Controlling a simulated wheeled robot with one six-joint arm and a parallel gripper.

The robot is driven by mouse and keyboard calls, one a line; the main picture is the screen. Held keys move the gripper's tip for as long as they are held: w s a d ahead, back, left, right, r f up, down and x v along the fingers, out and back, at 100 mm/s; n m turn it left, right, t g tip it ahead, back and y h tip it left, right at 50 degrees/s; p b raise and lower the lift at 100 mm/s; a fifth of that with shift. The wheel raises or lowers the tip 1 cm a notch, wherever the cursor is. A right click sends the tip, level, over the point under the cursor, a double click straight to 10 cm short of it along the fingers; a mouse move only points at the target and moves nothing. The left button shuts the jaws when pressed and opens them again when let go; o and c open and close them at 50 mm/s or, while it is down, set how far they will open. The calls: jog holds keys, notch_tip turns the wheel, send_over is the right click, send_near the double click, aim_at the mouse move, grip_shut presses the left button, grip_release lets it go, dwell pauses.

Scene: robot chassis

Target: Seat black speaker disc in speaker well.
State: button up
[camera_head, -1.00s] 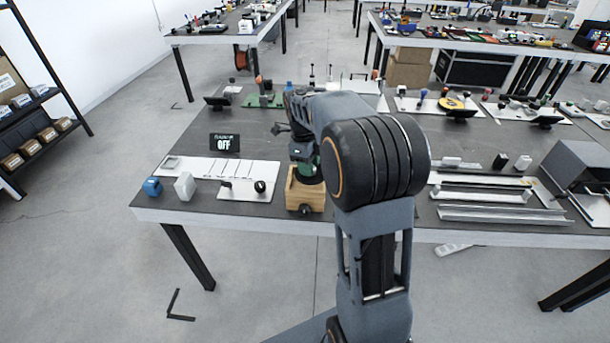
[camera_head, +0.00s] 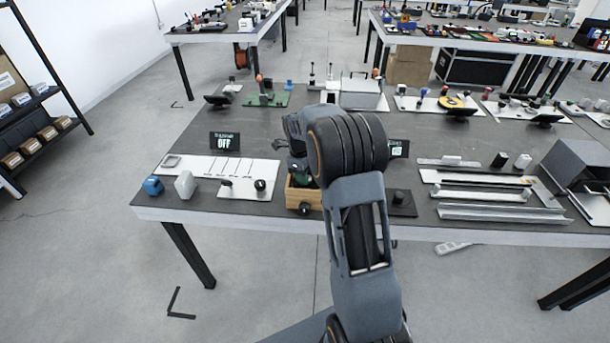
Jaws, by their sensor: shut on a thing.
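My gripper (camera_head: 299,177) points down over the wooden box (camera_head: 296,198) near the table's front edge, partly covered by my arm. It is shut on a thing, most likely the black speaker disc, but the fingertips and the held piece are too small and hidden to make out. A round black piece (camera_head: 305,209) shows at the front of the wooden box; I cannot tell if it is a knob. I cannot make out the speaker well.
A white board (camera_head: 240,193) with black knobs lies left of the box. A black plate (camera_head: 404,210) with a knob lies right of my arm. Metal rails (camera_head: 490,213) lie further right. A small "OFF" display (camera_head: 224,142) stands at the left.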

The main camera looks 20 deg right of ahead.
jog(key=shift+f, duration=0.15)
jog(key=o, duration=1.1)
jog(key=shift+c, duration=0.2)
notch_tip(320, 180, up, 11)
jog(key=w, duration=0.1)
jog(key=s+a+r+n+t, duration=0.1)
jog(key=s+a+r+n, duration=0.35)
jog(key=n, duration=0.25)
jog(key=s+a+f+n+t, duration=0.1)
jog(key=s+a+f+n, duration=0.1)
jog(key=s+n, duration=0.7)
jog(key=s+a+f+n+t+y, duration=0.1)
jog(key=s+a+f+n+t, duration=0.1)
jog(key=s+n, duration=0.8)
jog(key=shift+a+f+n+p, duration=0.4)
jog(key=shift+a+f+n, duration=0.15)
jog(key=shift+a+n, duration=0.45)
